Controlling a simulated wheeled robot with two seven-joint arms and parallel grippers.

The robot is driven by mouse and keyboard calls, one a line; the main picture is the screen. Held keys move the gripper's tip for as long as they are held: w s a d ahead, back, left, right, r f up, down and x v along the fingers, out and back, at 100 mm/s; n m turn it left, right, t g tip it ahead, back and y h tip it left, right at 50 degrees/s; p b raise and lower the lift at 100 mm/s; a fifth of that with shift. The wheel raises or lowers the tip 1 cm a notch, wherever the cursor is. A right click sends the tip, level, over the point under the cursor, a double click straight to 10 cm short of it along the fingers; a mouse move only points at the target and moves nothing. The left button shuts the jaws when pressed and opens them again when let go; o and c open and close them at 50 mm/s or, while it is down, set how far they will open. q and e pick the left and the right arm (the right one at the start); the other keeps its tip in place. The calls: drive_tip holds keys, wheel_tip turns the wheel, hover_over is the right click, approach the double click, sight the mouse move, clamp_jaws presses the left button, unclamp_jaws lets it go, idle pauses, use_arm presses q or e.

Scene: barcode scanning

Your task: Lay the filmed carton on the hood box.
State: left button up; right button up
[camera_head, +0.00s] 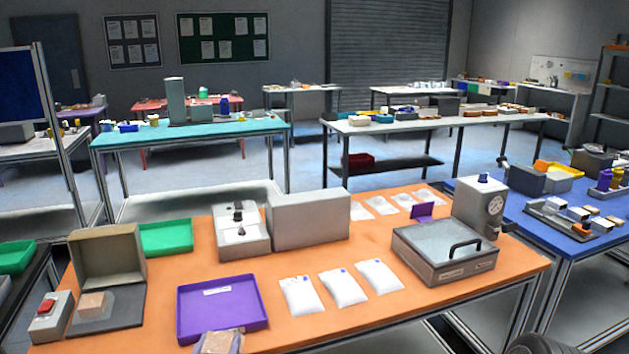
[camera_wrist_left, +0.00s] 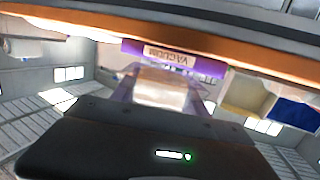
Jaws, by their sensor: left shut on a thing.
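My left gripper (camera_head: 220,345) shows at the bottom edge of the head view, in front of the table's near edge. It is shut on a small tan carton, the filmed carton (camera_wrist_left: 162,84), which sits between its purple fingers in the left wrist view. The grey box with a raised open hood (camera_head: 106,254), which looks like the hood box, stands at the left end of the orange table. A tan carton in clear film (camera_head: 92,304) lies on its dark base plate. My right gripper is in neither view.
A purple tray (camera_head: 222,308) lies just beyond my left gripper. A red-button switch box (camera_head: 47,316) stands left of the hood box. Several white pouches (camera_head: 343,288) lie right of the tray. A lidded machine with a handle (camera_head: 445,268) stands at the right.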

use_arm(q)
drive_tip(key=a+r+n+y, duration=0.2)
drive_tip(key=a+r, duration=0.1)
drive_tip(key=a, duration=0.9)
drive_tip(key=a+r+n+y, duration=0.1)
drive_tip(key=a+r+y, duration=0.2)
drive_tip(key=a, duration=0.8)
drive_tip(key=shift+w+a+r+n+g, duration=0.25)
drive_tip(key=shift+w+a+n+g, duration=0.1)
drive_tip(key=shift+w+n+g, duration=0.05)
hover_over(117, 347)
drive_tip(key=s+d, duration=0.2)
wheel_tip(117, 347, down, 6)
drive_tip(key=shift+w+a+r, duration=0.1)
drive_tip(key=shift+a, duration=0.05)
wheel_tip(117, 347, down, 4)
drive_tip(key=shift+r, duration=0.1)
